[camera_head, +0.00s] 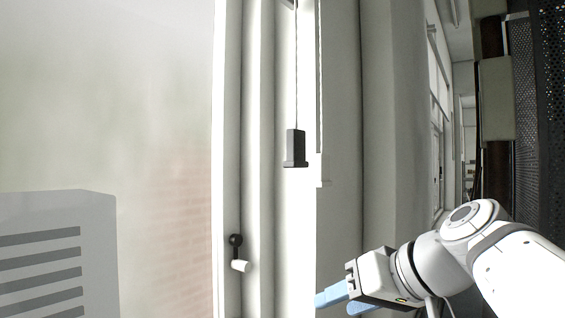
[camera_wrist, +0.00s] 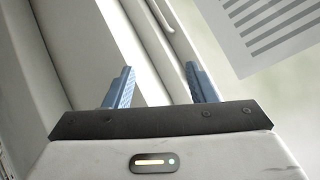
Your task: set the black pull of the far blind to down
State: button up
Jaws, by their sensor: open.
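The black pull (camera_head: 296,149) hangs on a thin cord in front of the window frame, at the upper middle of the head view. A second, white pull (camera_head: 322,170) hangs on another cord just to its right. My gripper (camera_head: 338,301) is at the bottom of the head view, below and to the right of the black pull and apart from it. In the wrist view my gripper (camera_wrist: 160,88) shows two blue fingers spread apart with nothing between them. The black pull does not show in the wrist view.
A window handle (camera_head: 239,255) with a dark base sits on the frame left of my gripper. A grey slatted panel (camera_head: 60,250) stands at lower left and also shows in the wrist view (camera_wrist: 275,30). A dark perforated panel (camera_head: 540,100) is at far right.

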notch_tip(320, 180, up, 14)
jog(key=f+n+t+y, duration=0.1)
jog(key=n+t+y, duration=0.1)
jog(key=n+y, duration=0.5)
jog(key=n, duration=0.1)
send_near(301, 138)
jog(key=x, duration=0.4)
jog(key=shift+t, duration=0.4)
jog(key=shift+p+x, duration=0.8)
jog(key=shift+x, duration=2.65)
jog(key=shift+s+f, duration=0.1)
jog(key=shift+f, duration=0.05)
jog(key=shift+c, duration=0.3)
